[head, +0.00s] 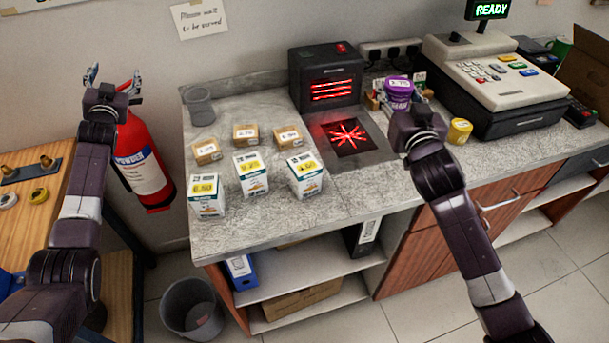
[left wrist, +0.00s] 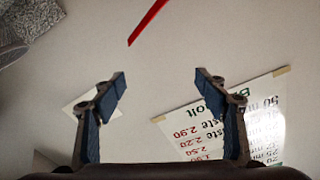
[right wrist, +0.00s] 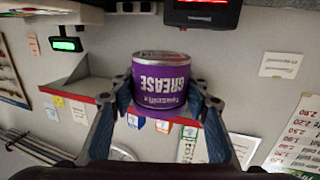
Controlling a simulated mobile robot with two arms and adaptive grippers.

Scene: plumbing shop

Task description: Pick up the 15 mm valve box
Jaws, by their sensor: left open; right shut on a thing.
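The print is too small to tell which is the 15 mm valve box. My left gripper (head: 113,78) is open and empty, left of the counter near the wall. My right gripper (right wrist: 161,100) is shut on a purple grease tin (right wrist: 160,85), also seen in the head view (head: 399,90).
A black scanner (head: 327,78) with a red-lit plate (head: 349,137) stands behind and right of the boxes. A cash register (head: 495,75) and a yellow tin (head: 460,131) are at the right. A grey cup (head: 200,107) is at the back left. A fire extinguisher (head: 142,165) hangs beside the counter.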

